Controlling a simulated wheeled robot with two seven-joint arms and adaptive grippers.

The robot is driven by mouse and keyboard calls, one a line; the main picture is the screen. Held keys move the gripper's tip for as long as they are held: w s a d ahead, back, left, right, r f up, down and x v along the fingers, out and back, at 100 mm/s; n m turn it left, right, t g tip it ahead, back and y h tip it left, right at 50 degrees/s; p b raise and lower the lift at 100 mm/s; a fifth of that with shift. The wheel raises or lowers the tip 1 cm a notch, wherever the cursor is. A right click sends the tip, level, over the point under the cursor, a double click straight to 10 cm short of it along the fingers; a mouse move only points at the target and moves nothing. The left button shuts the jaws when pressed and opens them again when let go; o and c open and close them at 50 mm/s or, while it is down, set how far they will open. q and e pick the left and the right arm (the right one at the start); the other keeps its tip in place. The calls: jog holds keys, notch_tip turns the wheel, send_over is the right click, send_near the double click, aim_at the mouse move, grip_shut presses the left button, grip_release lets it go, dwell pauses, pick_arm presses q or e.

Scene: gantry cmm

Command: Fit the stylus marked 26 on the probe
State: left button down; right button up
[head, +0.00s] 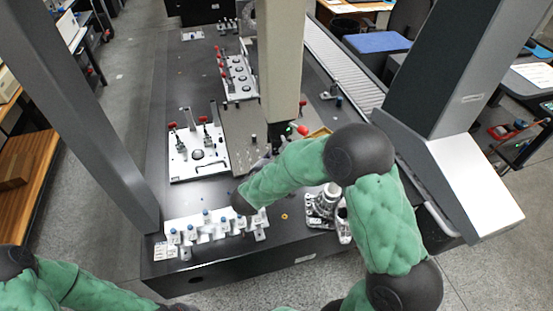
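A white stylus rack (214,232) stands at the near left edge of the dark machine table, with several small blue-topped pieces on it. The number 26 is not readable on any of them. The pale vertical column (281,60) comes down over the table's middle.
A white fixture plate (198,158) with red-handled clamps stands left of the column, and a second fixture (238,78) stands behind it. Grey gantry legs (95,120) rise at both sides. The table's left strip is clear.

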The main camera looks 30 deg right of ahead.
jog(key=shift+f, duration=0.1)
jog(key=o, duration=1.1)
jog(key=shift+c, duration=0.2)
jog(key=shift+a, duration=0.1)
jog(key=v, duration=1.2)
